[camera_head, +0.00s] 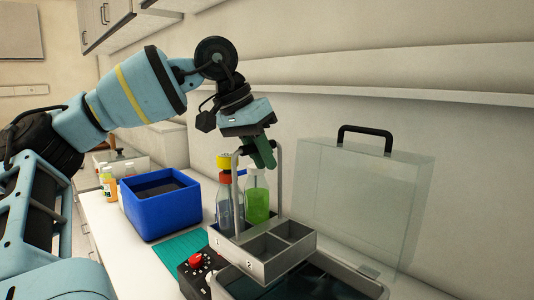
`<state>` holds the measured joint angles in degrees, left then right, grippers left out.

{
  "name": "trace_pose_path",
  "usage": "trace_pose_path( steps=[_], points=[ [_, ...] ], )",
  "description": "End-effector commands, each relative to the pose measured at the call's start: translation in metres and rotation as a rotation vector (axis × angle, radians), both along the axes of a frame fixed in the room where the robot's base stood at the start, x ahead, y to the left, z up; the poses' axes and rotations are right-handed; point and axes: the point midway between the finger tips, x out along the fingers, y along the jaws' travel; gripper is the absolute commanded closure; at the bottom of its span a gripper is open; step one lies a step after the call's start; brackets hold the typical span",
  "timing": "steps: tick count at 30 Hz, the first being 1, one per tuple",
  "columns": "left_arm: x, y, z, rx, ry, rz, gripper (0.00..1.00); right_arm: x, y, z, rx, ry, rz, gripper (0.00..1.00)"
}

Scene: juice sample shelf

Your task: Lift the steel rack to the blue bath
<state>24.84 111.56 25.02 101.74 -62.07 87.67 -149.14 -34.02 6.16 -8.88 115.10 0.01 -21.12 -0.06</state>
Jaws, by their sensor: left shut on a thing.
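The steel rack (284,263) is a grey divided carrier with a tall handle. My left gripper (264,157) is shut on the top of that handle, above the rack. A bottle with a yellow and red top (224,205) and a bottle of green juice (257,205) stand in the rack's rear compartments; the front compartments look empty. The rack is upright over the back edge of a grey tank; I cannot tell how much gap is under it. The blue bath (160,217) stands on the counter to the left, dark inside. My right gripper is out of view.
The grey tank (372,289) with dark contents is at the bottom. A clear lid (365,205) with a black handle stands against the wall. A control box with a red knob (196,261) and a teal mat (178,252) lie between rack and bath.

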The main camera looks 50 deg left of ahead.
Motion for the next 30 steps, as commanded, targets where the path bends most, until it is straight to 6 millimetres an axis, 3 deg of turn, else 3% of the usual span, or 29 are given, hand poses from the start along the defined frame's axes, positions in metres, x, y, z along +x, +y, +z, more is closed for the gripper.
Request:
trace_pose_path(
  steps=[17, 30],
  points=[
    [-0.001, 0.009, 0.001, 0.000, -0.007, 0.000, 1.00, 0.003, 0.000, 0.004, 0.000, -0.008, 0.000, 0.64],
    [-0.005, 0.036, 0.003, 0.000, -0.010, 0.000, 1.00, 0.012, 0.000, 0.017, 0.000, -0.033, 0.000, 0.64]
  ],
)
